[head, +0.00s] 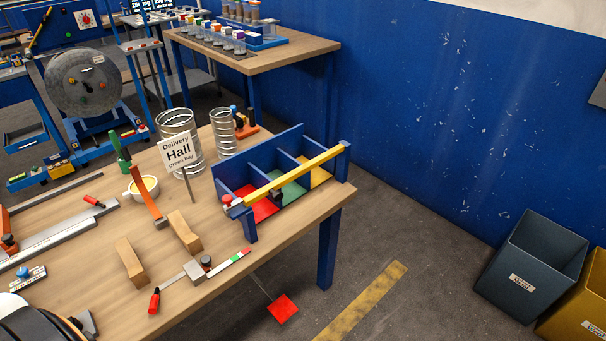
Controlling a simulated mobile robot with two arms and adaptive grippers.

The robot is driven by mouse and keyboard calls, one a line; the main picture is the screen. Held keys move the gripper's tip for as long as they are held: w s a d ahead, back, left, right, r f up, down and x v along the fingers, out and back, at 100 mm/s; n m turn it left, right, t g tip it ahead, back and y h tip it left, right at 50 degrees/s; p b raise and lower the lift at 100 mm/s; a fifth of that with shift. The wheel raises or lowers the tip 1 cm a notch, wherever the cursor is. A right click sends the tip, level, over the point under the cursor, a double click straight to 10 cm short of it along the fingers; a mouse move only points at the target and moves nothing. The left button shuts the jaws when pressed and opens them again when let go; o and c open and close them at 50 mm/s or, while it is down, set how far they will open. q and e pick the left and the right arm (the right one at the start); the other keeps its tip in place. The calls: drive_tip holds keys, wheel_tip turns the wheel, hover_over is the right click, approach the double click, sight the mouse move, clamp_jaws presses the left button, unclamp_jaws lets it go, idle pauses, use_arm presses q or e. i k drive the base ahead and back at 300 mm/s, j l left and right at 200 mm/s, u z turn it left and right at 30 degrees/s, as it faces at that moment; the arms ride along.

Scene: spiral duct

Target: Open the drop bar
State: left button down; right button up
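The drop bar (295,174) is a long yellow bar. It lies across the front of a blue three-bay rack (258,158) on the right part of the wooden table. Its left end sits by a front post, near a red knob (227,200). Its right end sits at the right post (343,160). The bar is down across the bays, which have red (262,208), green (291,193) and yellow floors. A small dark piece is at the bar between the red and green bays. Neither of my grippers can be made out in the head view.
Left of the rack stand a "Delivery Hall green bay" sign (178,151) and two spiral ducts (181,140) (223,132). Wooden blocks (131,262) and a red-handled tool (180,281) lie in front. Bins (533,267) stand on the floor at right.

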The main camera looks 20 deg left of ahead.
sight(270, 188)
drive_tip(key=u, duration=0.8)
